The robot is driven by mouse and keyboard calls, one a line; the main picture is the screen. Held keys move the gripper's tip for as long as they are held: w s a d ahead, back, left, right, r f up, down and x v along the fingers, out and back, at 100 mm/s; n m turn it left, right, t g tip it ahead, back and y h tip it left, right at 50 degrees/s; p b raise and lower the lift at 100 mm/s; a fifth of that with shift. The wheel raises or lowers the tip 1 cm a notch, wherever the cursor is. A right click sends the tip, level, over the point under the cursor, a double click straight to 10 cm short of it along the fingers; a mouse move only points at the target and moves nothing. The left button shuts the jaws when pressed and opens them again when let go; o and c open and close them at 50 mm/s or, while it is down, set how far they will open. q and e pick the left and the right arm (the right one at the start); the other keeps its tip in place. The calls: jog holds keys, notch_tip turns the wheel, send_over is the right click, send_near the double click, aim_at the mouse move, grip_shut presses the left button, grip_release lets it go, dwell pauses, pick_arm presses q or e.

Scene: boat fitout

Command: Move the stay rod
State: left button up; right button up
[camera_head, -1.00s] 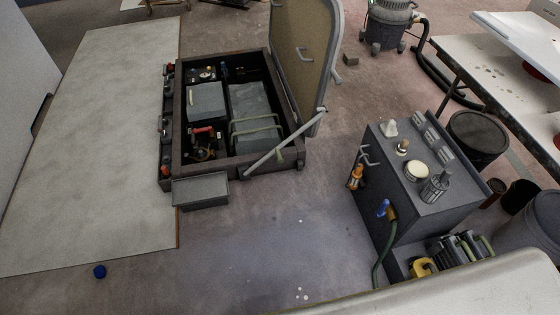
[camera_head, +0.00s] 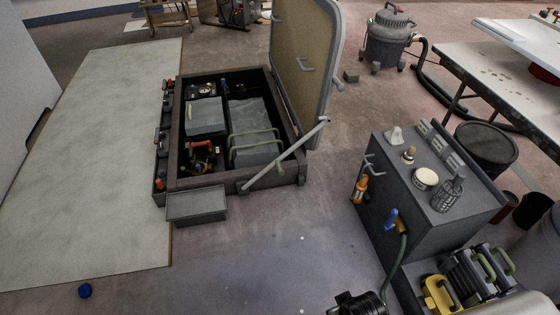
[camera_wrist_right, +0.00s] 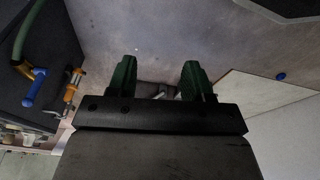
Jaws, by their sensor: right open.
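The stay rod (camera_head: 284,155) is a pale grey bar. It runs at a slant from the front rim of the dark box (camera_head: 243,183) up to the edge of the raised lid (camera_head: 303,62). My right gripper (camera_wrist_right: 156,76) has two green fingers spread apart, with floor showing between their tips. A small part of it or its wrist, dark, shows at the bottom edge of the head view, well in front of the box and apart from the rod. Small grey shapes behind the fingers are too unclear to name. My left gripper is not in view.
A grey cabinet (camera_head: 388,222) with a blue-handled valve (camera_head: 391,217), a green hose and an orange-handled tool (camera_head: 360,188) stands right of the box. A small grey tray (camera_head: 196,206) sits at the box's front. A blue cap (camera_head: 85,291) lies on the floor. Floor between box and cabinet is clear.

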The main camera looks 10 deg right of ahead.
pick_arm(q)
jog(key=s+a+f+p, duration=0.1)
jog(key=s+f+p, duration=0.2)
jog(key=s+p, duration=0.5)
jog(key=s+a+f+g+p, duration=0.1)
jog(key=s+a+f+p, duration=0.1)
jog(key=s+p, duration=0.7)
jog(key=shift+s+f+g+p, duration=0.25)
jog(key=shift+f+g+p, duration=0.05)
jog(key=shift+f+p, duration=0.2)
pick_arm(e)
jog(key=s+d+f, duration=0.1)
jog(key=s+f, duration=0.2)
jog(key=s, duration=0.5)
jog(key=s+d+f+g, duration=0.1)
jog(key=s+d+f, duration=0.1)
jog(key=s, duration=0.7)
jog(key=shift+s+f+g, duration=0.25)
jog(key=shift+f+g, duration=0.05)
jog(key=shift+f, duration=0.2)
